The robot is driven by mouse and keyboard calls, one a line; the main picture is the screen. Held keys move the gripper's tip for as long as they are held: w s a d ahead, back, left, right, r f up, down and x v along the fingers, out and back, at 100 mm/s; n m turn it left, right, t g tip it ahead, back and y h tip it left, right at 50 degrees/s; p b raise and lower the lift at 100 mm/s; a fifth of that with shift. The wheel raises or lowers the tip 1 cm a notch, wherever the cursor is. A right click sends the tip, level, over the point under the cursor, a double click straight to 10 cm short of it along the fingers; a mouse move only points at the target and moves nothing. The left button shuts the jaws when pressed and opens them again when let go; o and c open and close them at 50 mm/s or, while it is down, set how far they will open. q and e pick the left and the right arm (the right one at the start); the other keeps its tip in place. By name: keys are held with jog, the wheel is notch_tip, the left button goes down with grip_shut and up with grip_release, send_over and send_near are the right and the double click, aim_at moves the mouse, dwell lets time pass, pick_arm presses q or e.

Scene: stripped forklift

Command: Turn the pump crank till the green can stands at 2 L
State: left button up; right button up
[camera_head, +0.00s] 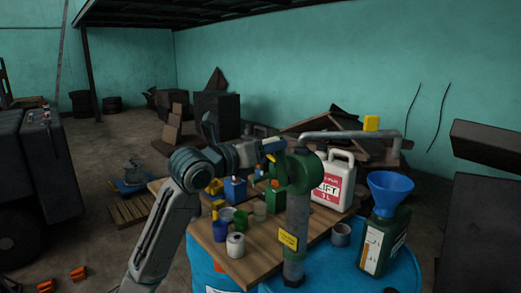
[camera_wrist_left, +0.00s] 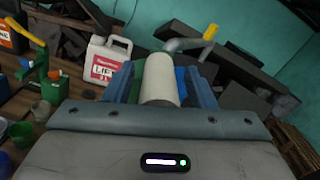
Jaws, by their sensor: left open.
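My left gripper (camera_head: 272,146) is beside the pump's top left. In the left wrist view the gripper (camera_wrist_left: 160,82) is open, with a cream cylinder (camera_wrist_left: 160,75), apparently the crank grip, between its blue fingers. Contact is unclear. My right gripper is not in view.
A wooden table top (camera_head: 257,262) holds several cups and small cans left of the pump. A white jug with a red label (camera_head: 334,185) stands behind it. A dark block (camera_head: 487,144) stands at right.

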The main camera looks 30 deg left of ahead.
pick_arm(q)
jog(key=shift+s+a+b, duration=0.25)
jog(key=shift+s+b, duration=0.05)
jog(key=shift+s, duration=0.2)
jog(key=b+v, duration=0.5)
jog(key=v, duration=0.4)
jog(key=shift+s, duration=0.3)
dwell(1.0)
dwell(0.7)
